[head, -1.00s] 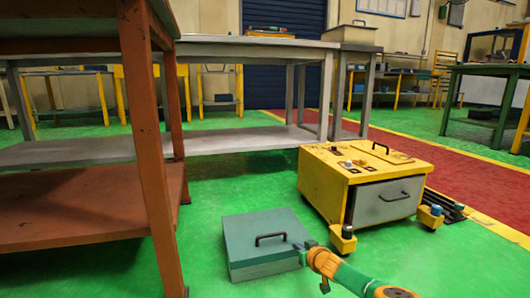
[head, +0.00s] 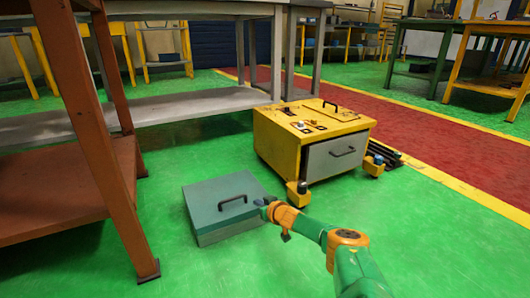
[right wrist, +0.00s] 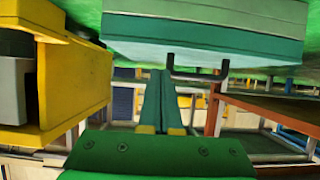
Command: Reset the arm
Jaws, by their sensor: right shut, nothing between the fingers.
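My right gripper (head: 264,203) is in the head view, beside the right edge of a grey-green box (head: 207,211) with a dark handle on its lid. In the right wrist view its two long green fingers (right wrist: 160,98) lie together, shut and empty. The box (right wrist: 205,28) also shows upside down at the top of that view, its handle close to the fingers. I cannot tell whether the gripper touches the box. My right arm reaches in from the lower right. My left gripper is not in view.
A yellow wheeled cabinet (head: 272,141) with a grey drawer stands behind the box. An orange-brown shelf table (head: 80,120) stands at left, a long grey table (head: 180,106) behind. Green floor is free at front and right, before a red lane (head: 440,150).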

